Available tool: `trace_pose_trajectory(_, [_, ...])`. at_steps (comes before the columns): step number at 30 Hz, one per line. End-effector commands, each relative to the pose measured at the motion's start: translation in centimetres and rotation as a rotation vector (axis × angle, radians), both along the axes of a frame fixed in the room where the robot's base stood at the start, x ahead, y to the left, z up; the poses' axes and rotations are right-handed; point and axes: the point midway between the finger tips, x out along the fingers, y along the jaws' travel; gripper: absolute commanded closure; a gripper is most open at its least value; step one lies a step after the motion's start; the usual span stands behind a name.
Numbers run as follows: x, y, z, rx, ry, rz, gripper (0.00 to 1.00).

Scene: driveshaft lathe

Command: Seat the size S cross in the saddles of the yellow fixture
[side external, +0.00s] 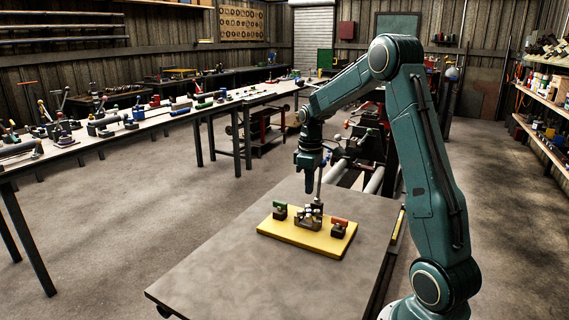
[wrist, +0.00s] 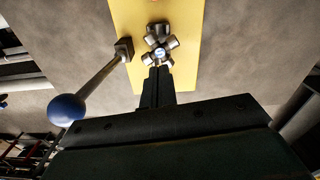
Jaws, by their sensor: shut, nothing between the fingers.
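The yellow fixture (side external: 290,234) lies on the grey table; its plate also shows in the wrist view (wrist: 190,20). A metal cross (side external: 311,213) sits at the middle of the plate, over the grey saddle block (side external: 307,224). In the wrist view the cross (wrist: 161,42) has several stubby arms and a small bluish mark that I cannot read. The saddles are mostly hidden beneath it, so I cannot tell how deep it sits. My gripper (wrist: 159,71) is shut and empty. It points down above the cross, apart from it in the side view.
A lever (wrist: 97,79) with a blue ball knob (wrist: 67,109) rises from the fixture close beside my gripper. Green-topped (side external: 279,210) and red-topped (side external: 339,228) blocks stand at the plate's ends. The table's front (side external: 240,280) is clear. A long bench (side external: 150,122) holds many parts.

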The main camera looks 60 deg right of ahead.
Motion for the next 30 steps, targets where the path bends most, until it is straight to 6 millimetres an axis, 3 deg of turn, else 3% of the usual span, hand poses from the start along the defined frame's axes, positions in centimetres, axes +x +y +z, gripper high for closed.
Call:
trace_pose_trajectory(18, [0.0, 0.0, -4.8, 0.002, 0.002, 0.000, 1.00])
trace_pose_trajectory(30, [0.0, 0.0, -5.5, 0.000, 0.000, 0.000, 1.00])
